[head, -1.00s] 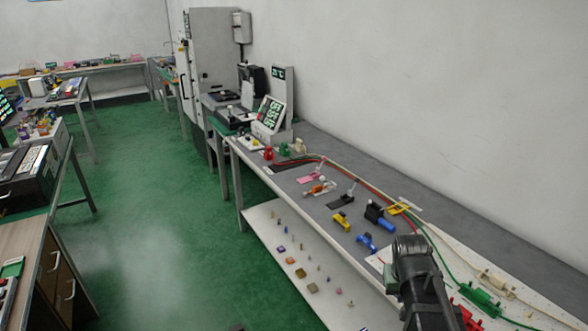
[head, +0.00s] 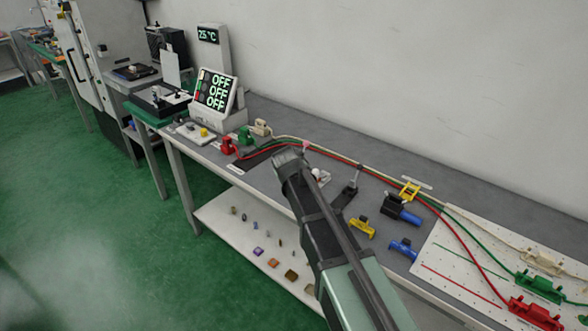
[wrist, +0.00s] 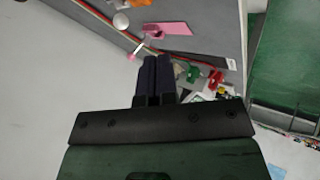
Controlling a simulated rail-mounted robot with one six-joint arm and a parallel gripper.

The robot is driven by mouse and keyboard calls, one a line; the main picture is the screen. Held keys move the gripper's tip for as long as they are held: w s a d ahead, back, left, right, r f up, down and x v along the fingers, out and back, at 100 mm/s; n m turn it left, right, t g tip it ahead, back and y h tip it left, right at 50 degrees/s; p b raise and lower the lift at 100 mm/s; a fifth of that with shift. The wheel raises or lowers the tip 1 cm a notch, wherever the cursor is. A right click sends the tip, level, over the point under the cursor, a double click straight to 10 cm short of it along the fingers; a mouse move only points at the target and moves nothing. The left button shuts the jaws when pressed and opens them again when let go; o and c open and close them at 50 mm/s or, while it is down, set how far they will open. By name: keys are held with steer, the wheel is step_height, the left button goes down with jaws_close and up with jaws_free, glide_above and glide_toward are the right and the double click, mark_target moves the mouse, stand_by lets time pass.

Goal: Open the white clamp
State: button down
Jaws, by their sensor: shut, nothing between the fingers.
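A cream-white clamp-like fixture (head: 545,262) sits on the pegboard at the far right of the head view, behind a green one. A second cream-white piece (head: 262,127) stands at the bench's far end beside green and red ones; it is small and partly hidden in the wrist view (wrist: 179,70). I cannot tell from the frames which is the white clamp, or whether either is open. My gripper (wrist: 156,60) is shut and empty, above the bench with its fingers pointing toward the far-end pieces. In the head view my arm hides the fingertips.
A display box reading OFF (head: 214,90) stands behind the far-end pieces. A pink plate (wrist: 168,28), a white ball knob (wrist: 121,21) and a pink-tipped lever (wrist: 136,52) lie near my gripper. Red, green and cream cables run along the bench. Yellow (head: 362,227) and blue (head: 403,249) fixtures stand right of my arm.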

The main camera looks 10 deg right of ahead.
mark_target(319, 172)
steer(key=b+x, duration=0.6)
steer(key=x, duration=0.1)
steer(key=b+x, duration=0.2)
steer(key=x, duration=0.2)
steer(key=shift+s+d+f+b, duration=0.2)
steer(key=shift+s+d+b, duration=0.05)
steer(key=shift+s+b, duration=0.15)
steer(key=shift+w+d+r+p, duration=0.3)
steer(key=shift+d+r+p, duration=0.2)
steer(key=shift+d, duration=0.1)
steer(key=shift+w+d+r+p, duration=0.3)
steer(key=shift+d+r+p, duration=0.15)
steer(key=shift+d, duration=0.15)
steer(key=shift+w+d, duration=0.2)
steer(key=shift+d, duration=0.2)
steer(key=shift+r, duration=0.1)
